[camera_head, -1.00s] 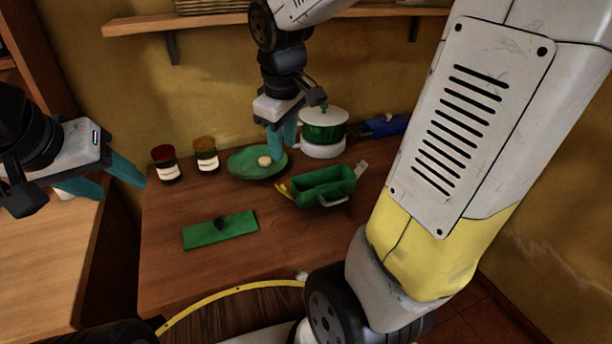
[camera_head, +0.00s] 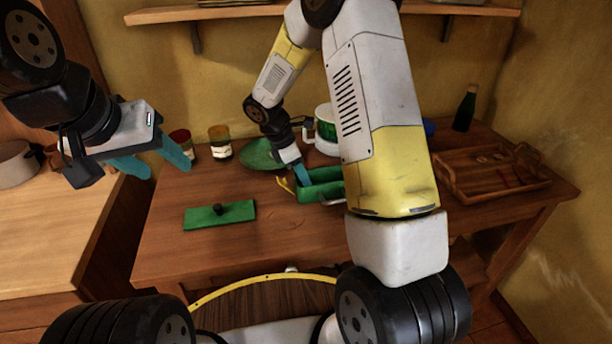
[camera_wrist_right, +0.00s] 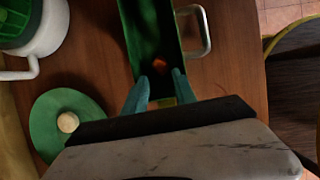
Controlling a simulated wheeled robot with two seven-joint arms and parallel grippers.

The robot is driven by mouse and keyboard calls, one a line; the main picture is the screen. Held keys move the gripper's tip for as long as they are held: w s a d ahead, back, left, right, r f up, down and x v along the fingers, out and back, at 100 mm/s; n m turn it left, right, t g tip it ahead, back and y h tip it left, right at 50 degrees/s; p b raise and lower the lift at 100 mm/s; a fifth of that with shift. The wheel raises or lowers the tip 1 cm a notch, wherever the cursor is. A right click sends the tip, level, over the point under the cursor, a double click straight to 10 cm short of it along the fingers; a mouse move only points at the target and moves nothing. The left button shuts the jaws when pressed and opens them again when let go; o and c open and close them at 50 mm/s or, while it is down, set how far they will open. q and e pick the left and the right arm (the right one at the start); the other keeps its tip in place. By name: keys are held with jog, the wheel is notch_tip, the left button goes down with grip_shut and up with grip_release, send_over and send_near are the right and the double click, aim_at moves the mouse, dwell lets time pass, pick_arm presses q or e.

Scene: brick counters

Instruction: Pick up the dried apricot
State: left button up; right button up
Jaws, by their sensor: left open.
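A small orange piece, which looks like the dried apricot (camera_wrist_right: 160,63), lies inside the green rectangular dish (camera_wrist_right: 148,20) in the right wrist view. The dish (camera_head: 322,190) also shows on the brown counter in the head view, partly hidden by my right arm; the apricot cannot be made out there. My right gripper (camera_wrist_right: 162,88) is open, its teal fingers apart over the near end of the dish, with the apricot ahead between them. In the head view my right gripper (camera_head: 301,176) points down at the dish. My left gripper (camera_head: 157,163) is open and empty at the left, away from the dish.
A green round plate (camera_head: 260,153) with a pale round thing on it, jars (camera_head: 220,143) and a green-and-white pot (camera_head: 326,128) stand behind the dish. A green lid (camera_head: 238,214) lies in front left. A wooden tray (camera_head: 480,188) and dark bottle (camera_head: 465,108) are right.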

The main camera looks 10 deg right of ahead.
jog(key=x, duration=0.4)
jog(key=shift+d+f, duration=0.1)
jog(key=shift+f, duration=0.25)
grip_shut()
